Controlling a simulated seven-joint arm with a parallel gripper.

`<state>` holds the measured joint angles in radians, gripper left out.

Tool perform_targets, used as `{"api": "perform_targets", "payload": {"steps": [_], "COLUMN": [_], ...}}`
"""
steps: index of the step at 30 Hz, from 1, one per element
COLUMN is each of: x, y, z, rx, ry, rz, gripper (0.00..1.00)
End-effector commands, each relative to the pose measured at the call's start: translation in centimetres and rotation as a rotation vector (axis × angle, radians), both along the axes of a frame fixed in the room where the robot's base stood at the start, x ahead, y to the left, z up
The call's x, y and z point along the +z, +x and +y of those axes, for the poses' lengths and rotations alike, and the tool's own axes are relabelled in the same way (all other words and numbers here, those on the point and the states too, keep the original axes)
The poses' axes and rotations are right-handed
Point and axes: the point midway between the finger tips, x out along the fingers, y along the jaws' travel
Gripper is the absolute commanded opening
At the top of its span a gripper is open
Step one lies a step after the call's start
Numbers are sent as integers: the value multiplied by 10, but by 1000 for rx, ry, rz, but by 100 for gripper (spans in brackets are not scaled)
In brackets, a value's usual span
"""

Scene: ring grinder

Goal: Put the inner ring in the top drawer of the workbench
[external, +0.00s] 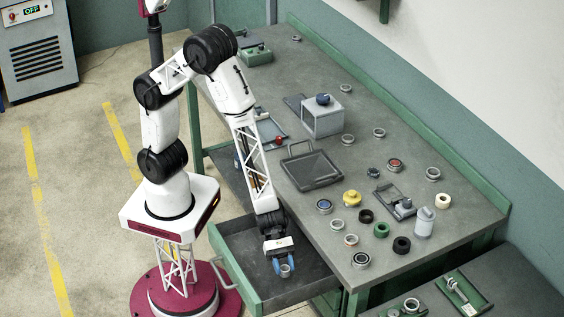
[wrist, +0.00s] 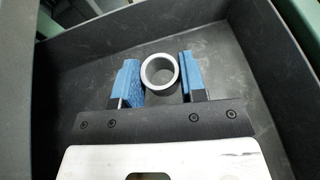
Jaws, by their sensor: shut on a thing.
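The inner ring (external: 286,272) is a small grey metal ring between the blue fingers of my gripper (external: 284,264). In the wrist view the ring (wrist: 160,91) stands between the fingertips of my gripper (wrist: 160,80), with its round opening facing the camera. My gripper is shut on it. The top drawer (external: 309,290) of the workbench (external: 420,262) is pulled open. My gripper and the ring are over the inside of the drawer, and the dark drawer floor (wrist: 225,115) shows around them. The ring's exact height above the floor is hard to tell.
The bench top holds several rings, a yellow part (external: 352,198), a dark tray (external: 312,170) and a grey box (external: 322,118). The drawer walls surround my gripper. The drawer floor around the ring looks clear. A second bench (external: 520,300) stands at the lower right.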

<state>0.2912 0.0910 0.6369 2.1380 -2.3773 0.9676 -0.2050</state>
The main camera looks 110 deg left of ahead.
Motion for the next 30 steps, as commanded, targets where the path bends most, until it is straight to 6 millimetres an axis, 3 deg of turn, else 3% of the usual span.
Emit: {"api": "perform_targets", "payload": {"steps": [17, 30], "x": [-11, -46], "y": [0, 0], "z": [0, 0], "rx": [0, 0], "ry": [0, -1], "rz": [0, 1], "gripper": [13, 13]}}
